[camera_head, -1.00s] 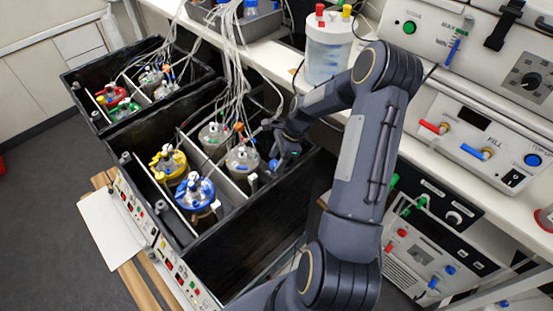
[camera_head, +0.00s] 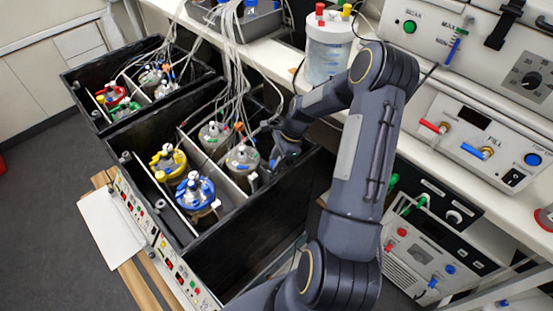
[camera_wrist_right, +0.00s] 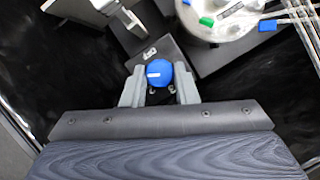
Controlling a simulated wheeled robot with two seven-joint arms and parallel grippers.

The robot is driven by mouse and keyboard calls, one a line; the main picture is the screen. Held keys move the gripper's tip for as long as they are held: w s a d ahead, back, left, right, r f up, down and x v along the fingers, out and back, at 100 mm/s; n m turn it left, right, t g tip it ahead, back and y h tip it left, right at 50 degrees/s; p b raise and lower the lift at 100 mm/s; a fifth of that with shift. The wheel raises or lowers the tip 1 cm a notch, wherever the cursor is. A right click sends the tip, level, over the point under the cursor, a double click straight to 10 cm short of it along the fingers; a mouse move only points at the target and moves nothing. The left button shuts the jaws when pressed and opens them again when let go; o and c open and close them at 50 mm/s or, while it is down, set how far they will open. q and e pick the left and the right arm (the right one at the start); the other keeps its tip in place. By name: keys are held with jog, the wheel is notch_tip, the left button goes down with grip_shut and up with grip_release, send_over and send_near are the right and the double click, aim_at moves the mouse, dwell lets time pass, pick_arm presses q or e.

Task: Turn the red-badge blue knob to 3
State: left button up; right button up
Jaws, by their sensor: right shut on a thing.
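A blue knob (camera_wrist_right: 159,73) with a white pointer line shows in the right wrist view, between the two grey fingers of my right gripper (camera_wrist_right: 159,88). The fingers are closed against its sides. The white line lies level, on the left part of the knob's face. In the head view my right gripper (camera_head: 280,158) reaches into the right end of the near black box, and the knob there is mostly hidden by it. I see no red badge or number scale beside the knob. My left gripper is not in view.
The near black box (camera_head: 262,222) holds several vessels, including one with a yellow top (camera_head: 168,161) and one with a blue top (camera_head: 195,193). Tubing (camera_head: 232,75) hangs above them. In the wrist view a metal vessel lid (camera_wrist_right: 225,18) sits close beyond the knob.

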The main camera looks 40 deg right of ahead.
jog(key=n, duration=0.2)
jog(key=n+g, duration=0.1)
jog(key=n, duration=0.1)
jog(key=n+g+b, duration=0.1)
jog(key=n, duration=0.1)
jog(key=shift+w, duration=0.25)
jog(key=n+g+b, duration=0.1)
jog(key=n+g, duration=0.1)
jog(key=n, duration=0.3)
jog(key=shift+w+n, duration=0.15)
jog(key=shift+n, duration=0.15)
jog(key=n+g+h, duration=0.1)
jog(key=n, duration=0.2)
jog(key=n+h, duration=0.1)
jog(key=n, duration=0.2)
jog(key=shift+w+a+g+b, duration=0.1)
jog(key=shift+a+g+b, duration=0.1)
jog(key=shift+g+b, duration=0.2)
jog(key=n+h, duration=0.2)
jog(key=n, duration=0.3)
jog(key=shift+a+n, duration=0.15)
jog(key=shift+n, duration=0.25)
jog(key=o, duration=1)
